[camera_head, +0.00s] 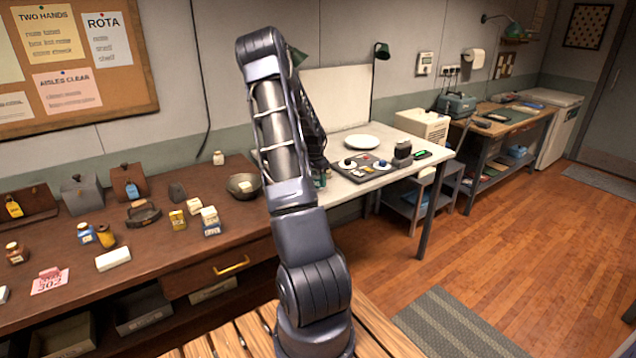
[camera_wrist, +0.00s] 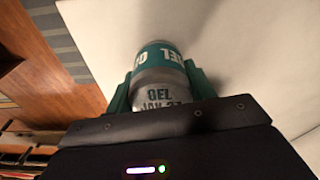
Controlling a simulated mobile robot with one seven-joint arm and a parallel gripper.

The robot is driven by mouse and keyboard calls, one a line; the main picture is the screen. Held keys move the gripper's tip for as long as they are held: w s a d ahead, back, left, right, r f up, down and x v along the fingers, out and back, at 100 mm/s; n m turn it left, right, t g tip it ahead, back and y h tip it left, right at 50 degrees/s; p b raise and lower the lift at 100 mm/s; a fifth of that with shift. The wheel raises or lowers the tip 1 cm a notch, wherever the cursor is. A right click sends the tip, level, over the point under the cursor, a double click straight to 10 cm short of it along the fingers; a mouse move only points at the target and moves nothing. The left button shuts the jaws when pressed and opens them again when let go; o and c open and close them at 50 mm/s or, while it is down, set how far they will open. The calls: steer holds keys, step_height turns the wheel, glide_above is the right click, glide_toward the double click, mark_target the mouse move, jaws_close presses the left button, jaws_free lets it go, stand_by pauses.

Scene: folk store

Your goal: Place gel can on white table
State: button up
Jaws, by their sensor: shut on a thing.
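In the wrist view my gripper (camera_wrist: 158,86) is shut on the gel can (camera_wrist: 160,92), a silver can with a teal band and "GEL" lettering. Its green fingers press on both sides of the can. The white table (camera_head: 342,192) stands at the middle of the head view, and its pale top (camera_wrist: 265,45) fills much of the wrist view behind the can. In the head view my arm mostly hides the gripper and can, near the table's left end. I cannot tell whether the can touches the tabletop.
On the white table are a white plate (camera_head: 362,142), a grey panel with knobs (camera_head: 350,176), a dark block (camera_head: 402,150) and a small green-screened device (camera_head: 422,155). Bare tabletop shows around the plate.

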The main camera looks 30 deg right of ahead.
mark_target(315, 174)
steer(key=shift+f, duration=0.6)
steer(key=o, duration=1)
steer(key=shift+f, duration=0.15)
steer(key=shift+o, duration=0.2)
steer(key=r, duration=0.4)
steer(key=a+r, duration=0.1)
steer(key=r, duration=0.7)
steer(key=shift+s+a+r, duration=0.15)
steer(key=shift+a, duration=0.1)
steer(key=s+a+r+n+t+y, duration=0.1)
steer(key=s+a+r+n, duration=0.25)
steer(key=a+r, duration=0.35)
steer(key=s+a+r+n+t, duration=0.15)
steer(key=s+a+r, duration=0.3)
steer(key=a, duration=0.55)
steer(key=s+a+r+n+y, duration=0.1)
steer(key=s+a+r+n, duration=0.2)
steer(key=s+a+r, duration=0.4)
steer(key=s+a+r+n+t, duration=0.1)
steer(key=s+a+n+t, duration=0.1)
steer(key=s+a+n, duration=0.6)
steer(key=s+a, duration=0.6)
steer(key=s, duration=0.4)
steer(key=shift+a+r+h, duration=0.15)
steer(key=shift+a+h, duration=0.15)
steer(key=shift+a, duration=0.1)
